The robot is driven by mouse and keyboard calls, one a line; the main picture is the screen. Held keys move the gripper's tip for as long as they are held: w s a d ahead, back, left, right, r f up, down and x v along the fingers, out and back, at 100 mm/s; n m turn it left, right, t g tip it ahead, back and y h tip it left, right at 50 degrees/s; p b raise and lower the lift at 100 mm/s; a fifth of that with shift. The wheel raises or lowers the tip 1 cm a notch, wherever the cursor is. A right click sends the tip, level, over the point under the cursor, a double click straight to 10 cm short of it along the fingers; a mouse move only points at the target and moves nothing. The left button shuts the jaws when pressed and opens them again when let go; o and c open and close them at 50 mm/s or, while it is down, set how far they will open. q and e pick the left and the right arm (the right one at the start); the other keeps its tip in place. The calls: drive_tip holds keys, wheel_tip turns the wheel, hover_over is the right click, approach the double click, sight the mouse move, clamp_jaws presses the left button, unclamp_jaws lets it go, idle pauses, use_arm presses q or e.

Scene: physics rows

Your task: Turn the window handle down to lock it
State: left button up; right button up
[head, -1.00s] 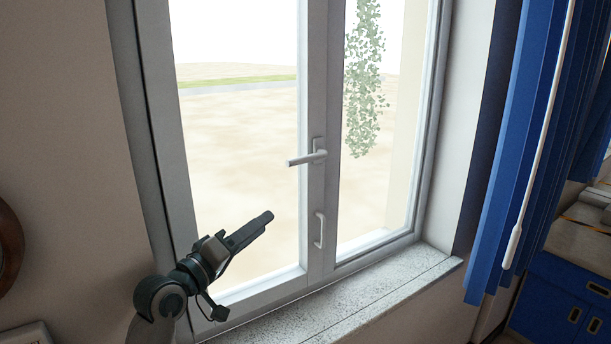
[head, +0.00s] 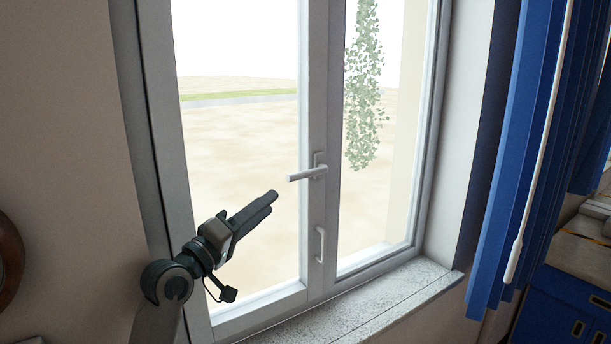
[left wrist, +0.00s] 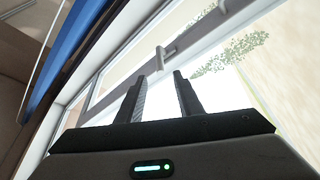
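The white window handle (head: 305,174) is on the middle upright of the window frame in the head view. Its lever points left, close to level, tilting slightly down at its free end. My left gripper (head: 273,201) is just below and left of the lever's free end, apart from it. In the left wrist view my left gripper (left wrist: 160,78) has its two fingers spread with nothing between them. A pale fitting (left wrist: 165,52) shows beyond the fingertips; I cannot tell surely whether it is the handle. My right gripper is not in view.
A small white pull grip (head: 320,244) is on the frame below the handle. A speckled sill (head: 385,298) runs under the window. Blue blinds (head: 515,160) with a white wand (head: 530,195) hang at the right.

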sight(306, 174)
use_arm(q)
drive_tip(key=x, duration=1.5)
drive_tip(key=shift+w+d, duration=0.1)
drive_tip(key=shift+d, duration=0.05)
clamp_jaws()
